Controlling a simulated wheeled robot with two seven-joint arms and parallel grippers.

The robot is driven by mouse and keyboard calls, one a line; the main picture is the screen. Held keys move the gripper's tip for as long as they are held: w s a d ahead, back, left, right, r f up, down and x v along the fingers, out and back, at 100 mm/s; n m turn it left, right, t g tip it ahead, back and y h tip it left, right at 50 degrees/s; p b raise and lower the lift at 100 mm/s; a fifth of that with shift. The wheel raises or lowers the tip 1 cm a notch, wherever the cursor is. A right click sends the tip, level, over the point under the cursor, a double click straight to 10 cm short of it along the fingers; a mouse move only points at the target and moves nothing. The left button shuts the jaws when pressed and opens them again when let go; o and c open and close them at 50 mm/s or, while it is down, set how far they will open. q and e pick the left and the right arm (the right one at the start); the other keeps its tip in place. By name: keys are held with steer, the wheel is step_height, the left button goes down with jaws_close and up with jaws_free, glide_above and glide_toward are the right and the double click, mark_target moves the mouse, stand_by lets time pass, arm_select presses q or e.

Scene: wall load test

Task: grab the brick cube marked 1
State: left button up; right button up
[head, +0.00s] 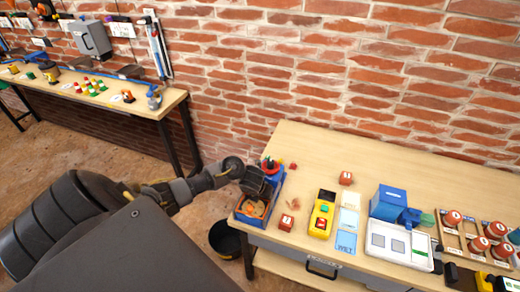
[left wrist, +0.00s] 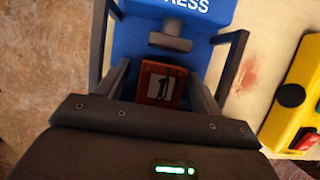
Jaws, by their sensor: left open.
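The brick cube marked 1 (left wrist: 160,84) shows its pale marked face in the left wrist view. It sits at the blue press (left wrist: 165,22), below the press's grey ram. My left gripper (left wrist: 172,58) is open, with its fingers on both sides of the cube; I cannot tell whether they touch it. In the head view my left gripper (head: 256,183) is over the blue press (head: 279,181) at the table's left end, and hides the cube. My right gripper is not in view.
A yellow button box (head: 321,214) stands right of the press, with blue cards (head: 346,241) beside it. A blue machine (head: 388,203) and a rack of red-topped items stand farther right. A black bucket (head: 225,239) is on the floor. The table's back is mostly clear.

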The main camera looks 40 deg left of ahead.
arm_select(q)
steer(key=shift+r, duration=0.1)
steer(key=shift+c, duration=1.3)
steer(key=c, duration=0.9)
step_height(320, 180, up, 18)
steer(key=p, duration=0.4)
